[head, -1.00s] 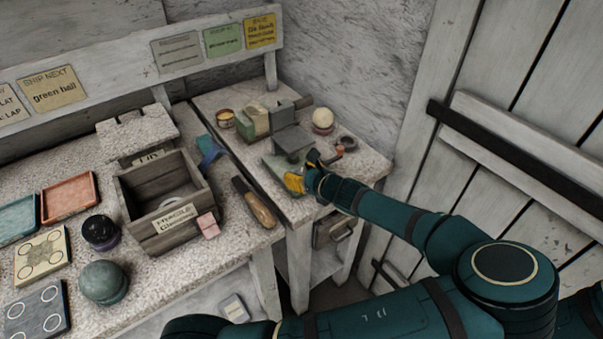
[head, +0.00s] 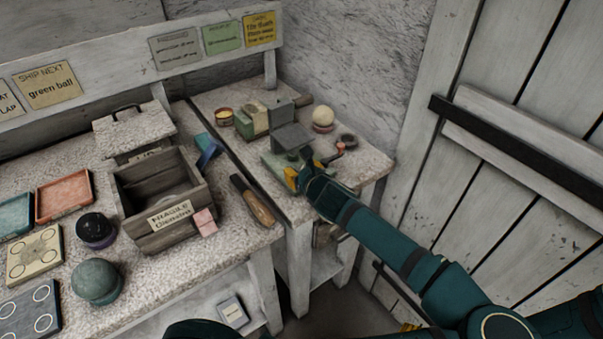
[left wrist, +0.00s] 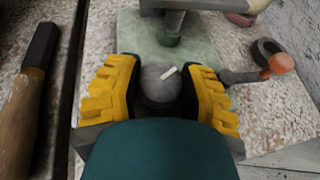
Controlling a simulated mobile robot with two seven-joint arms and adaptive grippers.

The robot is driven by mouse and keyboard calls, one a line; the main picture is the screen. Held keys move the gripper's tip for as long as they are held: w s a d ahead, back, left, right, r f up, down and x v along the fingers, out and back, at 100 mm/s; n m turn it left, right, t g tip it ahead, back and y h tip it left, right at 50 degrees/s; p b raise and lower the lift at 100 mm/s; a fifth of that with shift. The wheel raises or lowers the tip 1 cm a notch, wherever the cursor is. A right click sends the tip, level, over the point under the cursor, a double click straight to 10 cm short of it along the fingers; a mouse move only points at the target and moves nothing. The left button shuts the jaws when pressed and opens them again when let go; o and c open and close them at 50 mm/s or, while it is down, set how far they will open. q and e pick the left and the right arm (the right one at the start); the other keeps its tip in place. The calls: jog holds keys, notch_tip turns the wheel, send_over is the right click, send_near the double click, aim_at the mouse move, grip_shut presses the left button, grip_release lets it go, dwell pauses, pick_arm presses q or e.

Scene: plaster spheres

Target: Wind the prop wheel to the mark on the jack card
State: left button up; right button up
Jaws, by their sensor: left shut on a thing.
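My left gripper (head: 298,178) is at the front of the green-based jack (head: 272,160) on the right-hand bench. In the left wrist view its yellow fingers (left wrist: 162,92) are shut on the prop wheel (left wrist: 158,84), a round grey knob with a white line pointing to the upper right. The fingers hide the wheel in the head view. A yellow bit at the bottom edge may be my right gripper (head: 410,327).
A crank with an orange knob (left wrist: 281,64) and a dark ring (left wrist: 267,50) are close to the right of the fingers. A wooden-handled tool (head: 254,202) lies to the left. A pale ball (head: 323,115) stands behind. An open wooden crate (head: 155,220) is further left.

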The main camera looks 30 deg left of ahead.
pick_arm(q)
jog(key=m+t+h, duration=0.4)
jog(key=m+h, duration=0.1)
jog(key=shift+a+f+m, duration=0.1)
jog(key=shift+m, duration=0.2)
jog(key=shift+s+f+m+t+h, duration=0.1)
jog(key=shift+m+t+h, duration=0.35)
jog(key=shift+h, duration=0.25)
jog(key=shift+m+h, duration=0.55)
jog(key=shift+h, duration=0.05)
jog(key=shift+f+m+h, duration=0.1)
jog(key=shift+m+h, duration=0.5)
jog(key=shift+h, duration=0.1)
jog(key=shift+m+t+h, duration=0.25)
jog(key=shift+m+h, duration=0.25)
jog(key=shift+w+r+m+h, duration=0.1)
jog(key=shift+r+m+h, duration=0.05)
jog(key=shift+m+h, duration=0.65)
jog(key=shift+w+r+m+h, duration=0.15)
jog(key=shift+m+h, duration=0.45)
jog(key=shift+h, duration=0.3)
jog(key=shift+r+m+h, duration=0.15)
jog(key=shift+m+h, duration=0.95)
jog(key=m+g+h, duration=0.1)
jog(key=m+h, duration=0.1)
jog(key=shift+m+g+h, duration=0.3)
jog(key=shift+m+h, duration=0.1)
jog(key=shift+m+g+h, duration=1.5)
jog(key=shift+m+h, duration=0.2)
jog(key=shift+m, duration=0.1)
